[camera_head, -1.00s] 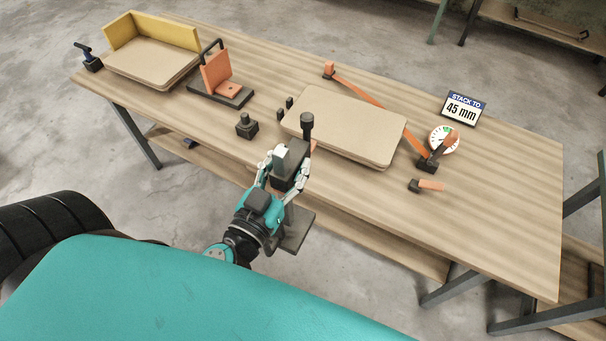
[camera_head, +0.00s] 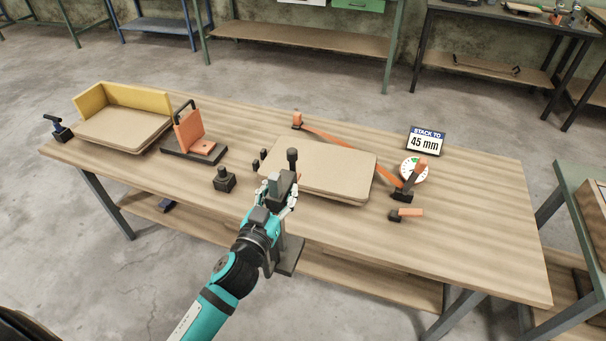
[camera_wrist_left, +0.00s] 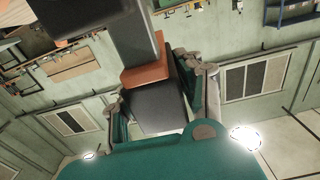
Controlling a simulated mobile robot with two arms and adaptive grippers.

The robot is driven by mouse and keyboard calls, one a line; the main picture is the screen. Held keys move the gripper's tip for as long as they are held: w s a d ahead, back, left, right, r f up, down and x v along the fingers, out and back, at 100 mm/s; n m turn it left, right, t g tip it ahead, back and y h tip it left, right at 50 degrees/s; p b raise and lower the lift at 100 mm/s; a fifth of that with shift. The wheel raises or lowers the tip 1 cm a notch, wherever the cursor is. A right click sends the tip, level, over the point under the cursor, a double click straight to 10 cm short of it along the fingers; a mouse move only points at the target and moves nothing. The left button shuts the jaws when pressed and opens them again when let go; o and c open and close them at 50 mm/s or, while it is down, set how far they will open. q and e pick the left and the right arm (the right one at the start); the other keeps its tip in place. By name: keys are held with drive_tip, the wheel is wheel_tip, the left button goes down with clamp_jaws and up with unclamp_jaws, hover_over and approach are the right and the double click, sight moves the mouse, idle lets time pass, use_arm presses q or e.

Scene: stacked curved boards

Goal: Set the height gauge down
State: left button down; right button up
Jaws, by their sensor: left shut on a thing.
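The height gauge (camera_head: 288,256) is in my left gripper (camera_head: 278,190). It has a dark flat base, a dark upright part and a black knob on top (camera_head: 292,155). In the head view its base shows just below the table's front edge, apart from the tabletop. My left gripper is shut on its upper part. My right gripper is not in view.
The wooden table (camera_head: 460,240) holds a stack of curved boards (camera_head: 320,168) just beyond the gauge. An orange stand (camera_head: 195,140), a small black block (camera_head: 223,180), a round dial (camera_head: 413,169) and a "45 mm" sign (camera_head: 426,141) stand around it. The table's right end is clear.

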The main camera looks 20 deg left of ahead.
use_arm(q)
drive_tip(key=w+f, duration=0.1)
drive_tip(key=w, duration=1.5)
drive_tip(key=shift+d+f, duration=0.2)
drive_tip(key=shift+d, duration=0.1)
drive_tip(key=shift+f, duration=0.1)
drive_tip(key=c, duration=1.2)
unclamp_jaws()
drive_tip(key=shift+f, duration=0.1)
drive_tip(key=shift+c, duration=0.2)
drive_tip(key=o, duration=0.4)
drive_tip(key=s, duration=1.2)
drive_tip(key=shift+s+a, duration=0.1)
drive_tip(key=shift+a, duration=0.1)
